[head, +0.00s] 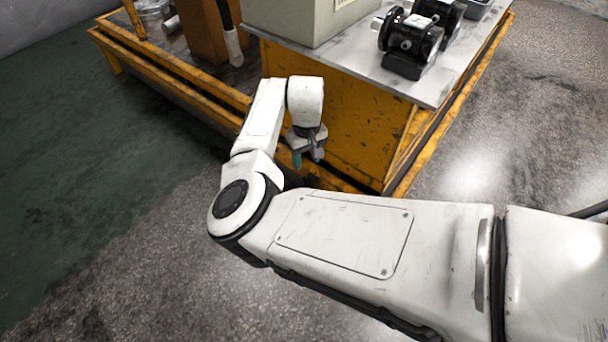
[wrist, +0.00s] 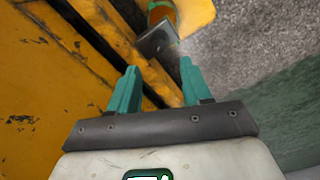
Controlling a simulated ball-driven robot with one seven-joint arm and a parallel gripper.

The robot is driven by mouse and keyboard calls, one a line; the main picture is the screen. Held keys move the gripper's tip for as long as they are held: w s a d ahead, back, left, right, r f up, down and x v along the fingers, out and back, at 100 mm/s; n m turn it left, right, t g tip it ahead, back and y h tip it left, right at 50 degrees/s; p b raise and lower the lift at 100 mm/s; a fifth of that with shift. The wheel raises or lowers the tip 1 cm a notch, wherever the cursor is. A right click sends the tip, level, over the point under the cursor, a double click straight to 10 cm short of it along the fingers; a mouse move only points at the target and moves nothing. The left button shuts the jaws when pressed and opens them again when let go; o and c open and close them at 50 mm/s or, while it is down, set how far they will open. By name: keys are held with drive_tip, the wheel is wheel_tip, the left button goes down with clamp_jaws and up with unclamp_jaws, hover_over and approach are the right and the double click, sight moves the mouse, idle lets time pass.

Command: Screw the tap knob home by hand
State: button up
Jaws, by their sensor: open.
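My gripper (head: 308,158) hangs beside the yellow side of the bench, below the level of its top, with its teal fingers pointing down. In the wrist view my gripper (wrist: 160,72) has its two teal fingers apart, with nothing held between them. A black hydraulic motor (head: 408,42) with a light metal shaft end stands on the grey bench top (head: 352,58), up and to the right of my gripper and well apart from it. A second black unit (head: 447,14) stands behind it. I cannot make out the tap knob in either view.
A grey-green box (head: 300,20) stands on the bench top left of the motor. Yellow frame rails (head: 190,75) run along the bench base. A grey plate (wrist: 158,40) and yellow post show beyond my fingers in the wrist view. Open floor (head: 120,260) lies left.

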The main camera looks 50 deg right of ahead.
sight(306, 179)
wheel_tip(306, 179, down, 9)
drive_tip(key=b, duration=0.4)
drive_tip(key=shift+f, duration=0.15)
clamp_jaws()
